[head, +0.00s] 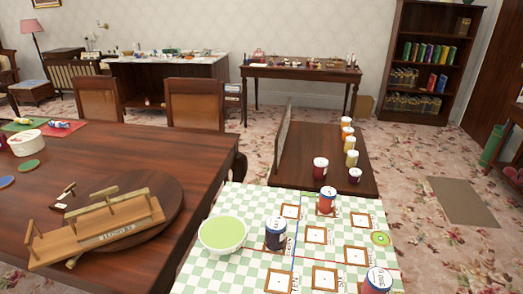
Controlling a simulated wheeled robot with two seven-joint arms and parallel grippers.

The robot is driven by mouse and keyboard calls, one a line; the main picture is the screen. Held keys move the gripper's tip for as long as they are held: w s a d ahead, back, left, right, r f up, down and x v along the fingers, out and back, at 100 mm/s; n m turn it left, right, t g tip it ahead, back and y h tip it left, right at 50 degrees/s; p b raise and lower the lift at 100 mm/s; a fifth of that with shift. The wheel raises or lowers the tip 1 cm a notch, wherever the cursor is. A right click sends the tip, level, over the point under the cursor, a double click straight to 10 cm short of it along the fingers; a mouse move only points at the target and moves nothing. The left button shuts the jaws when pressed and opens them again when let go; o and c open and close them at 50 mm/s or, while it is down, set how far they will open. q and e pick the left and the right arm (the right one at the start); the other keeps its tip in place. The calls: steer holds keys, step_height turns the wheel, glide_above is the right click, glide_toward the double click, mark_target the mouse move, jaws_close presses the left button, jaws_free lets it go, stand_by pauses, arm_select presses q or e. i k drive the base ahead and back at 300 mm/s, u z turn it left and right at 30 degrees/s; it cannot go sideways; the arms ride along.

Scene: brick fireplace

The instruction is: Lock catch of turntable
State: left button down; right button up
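The turntable (172,209) is a round dark wooden disc on the brown table at the left. A long lighter wooden rack (100,232) with upright pegs and a lettered front plate lies across it and overhangs its left side. A small wooden piece with a pale tag (62,205) sits on the table just behind the rack's left part; I cannot tell whether it is the catch. A small rounded wooden part (73,262) shows under the rack's front edge. Neither of my grippers is in view.
A green checkered table (210,268) at the front holds a green-topped bowl (223,234), several jars and square wooden frames. A low wooden table (290,160) behind it carries several jars. Chairs (195,103) stand behind the brown table (125,147). Patterned carpet is open at the right.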

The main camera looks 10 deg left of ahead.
mark_target(70, 188)
steer(key=k, duration=0.5)
steer(key=u, duration=2)
steer(key=k, duration=1.55)
steer(key=u, duration=1.05)
steer(key=i, duration=1.05)
steer(key=z, duration=0.25)
steer(key=i, duration=1.6)
steer(key=z, duration=1.1)
